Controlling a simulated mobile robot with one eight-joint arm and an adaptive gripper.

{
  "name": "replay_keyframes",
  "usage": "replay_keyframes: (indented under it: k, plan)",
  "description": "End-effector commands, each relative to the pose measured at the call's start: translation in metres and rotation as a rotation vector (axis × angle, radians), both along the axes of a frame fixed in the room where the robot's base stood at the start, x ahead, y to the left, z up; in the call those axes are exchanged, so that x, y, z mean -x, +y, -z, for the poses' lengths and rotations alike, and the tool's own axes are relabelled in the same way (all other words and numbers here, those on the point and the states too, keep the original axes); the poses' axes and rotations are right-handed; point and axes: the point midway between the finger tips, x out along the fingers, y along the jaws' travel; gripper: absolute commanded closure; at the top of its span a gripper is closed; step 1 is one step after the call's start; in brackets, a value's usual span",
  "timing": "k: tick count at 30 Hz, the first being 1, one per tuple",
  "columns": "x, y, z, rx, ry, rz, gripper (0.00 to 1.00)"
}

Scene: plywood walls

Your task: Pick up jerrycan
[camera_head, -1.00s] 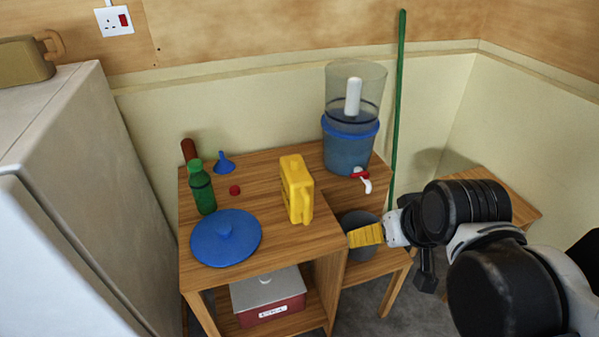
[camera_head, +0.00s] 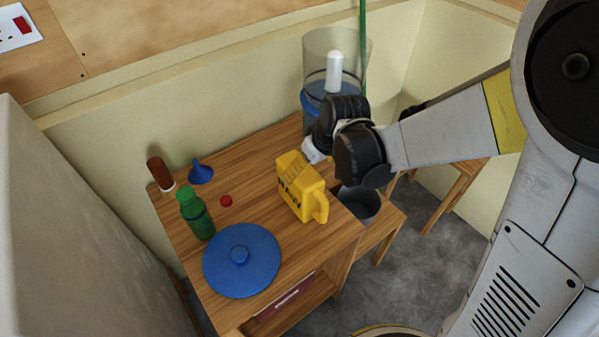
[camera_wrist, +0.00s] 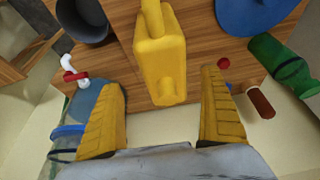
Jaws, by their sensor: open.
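The yellow jerrycan (camera_head: 305,199) stands upright on the wooden table (camera_head: 318,248), with its handle toward the table's front right. In the wrist view, the jerrycan (camera_wrist: 160,55) shows between the fingertips of my gripper (camera_wrist: 165,80). My gripper is open, with one yellow ridged finger off to each side of the can and visible gaps between. In the head view, my gripper comes in from behind and right of the can, and its yellow fingers are hard to tell apart from the can.
A blue lid (camera_head: 225,272), green bottle (camera_head: 197,216), red cap (camera_head: 226,201), blue funnel (camera_head: 201,173) and brown bottle (camera_head: 160,173) are on the table's left. A water dispenser (camera_head: 318,60) stands behind my wrist. A grey bucket (camera_head: 360,203) is right of the can.

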Motion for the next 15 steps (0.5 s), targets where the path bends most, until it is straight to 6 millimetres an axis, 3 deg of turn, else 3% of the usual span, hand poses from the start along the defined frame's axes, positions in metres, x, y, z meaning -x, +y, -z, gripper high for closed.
replay_keyframes:
  k: [5,15]
  plan:
    - [-0.004,0.004,0.011,0.0,0.0,-0.001,0.08]
    - [-0.018,0.019,0.05,0.0,-0.001,0.0,0.08]
